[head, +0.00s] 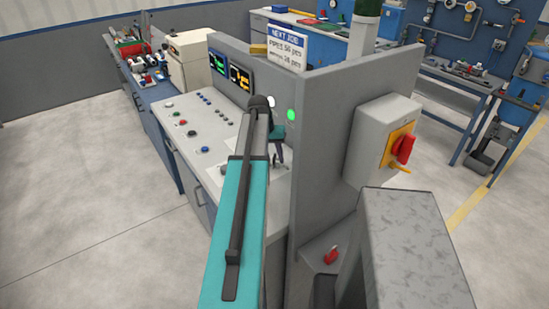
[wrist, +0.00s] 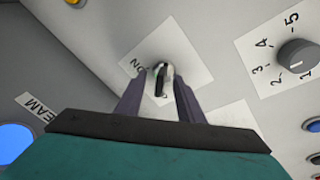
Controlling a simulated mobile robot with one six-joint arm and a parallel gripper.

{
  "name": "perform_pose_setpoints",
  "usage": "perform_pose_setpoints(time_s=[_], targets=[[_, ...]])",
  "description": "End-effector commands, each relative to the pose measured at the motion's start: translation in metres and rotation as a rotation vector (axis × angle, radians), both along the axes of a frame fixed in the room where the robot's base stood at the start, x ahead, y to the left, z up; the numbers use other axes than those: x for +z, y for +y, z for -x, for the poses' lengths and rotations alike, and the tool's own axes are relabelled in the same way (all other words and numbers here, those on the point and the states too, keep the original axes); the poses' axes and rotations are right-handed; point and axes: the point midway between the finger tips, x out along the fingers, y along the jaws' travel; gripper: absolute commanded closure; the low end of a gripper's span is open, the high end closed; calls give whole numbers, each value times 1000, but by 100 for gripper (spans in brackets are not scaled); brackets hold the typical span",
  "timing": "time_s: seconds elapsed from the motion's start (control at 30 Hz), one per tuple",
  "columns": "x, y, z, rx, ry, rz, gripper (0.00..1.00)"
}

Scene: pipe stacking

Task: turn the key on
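The key (wrist: 163,78) is a small silver piece with a dark middle, standing on a white label on the grey panel in the wrist view. The label reads "ON" at its left; other lettering is partly covered. My gripper (wrist: 158,84) is open, with one dark purple finger on each side of the key. The right finger looks closer to it; I cannot tell whether either touches. In the head view my gripper (head: 276,160) is low over the right part of the console, and the key is hidden there.
A grey knob (wrist: 298,55) on a numbered label sits right of the key. A blue button (wrist: 14,142) is at lower left. In the head view, a tall grey side panel (head: 325,150) with a red-handled switch box (head: 382,140) stands close right of my arm.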

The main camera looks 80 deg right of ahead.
Motion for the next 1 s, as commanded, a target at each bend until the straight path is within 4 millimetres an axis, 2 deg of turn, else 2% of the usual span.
perform_pose_setpoints(time_s=[0.3, 1.0], targets=[[-12, -2, 2, 0, 0, 0, 66], [-22, -1, 4, -1, 2, -8, 66]])
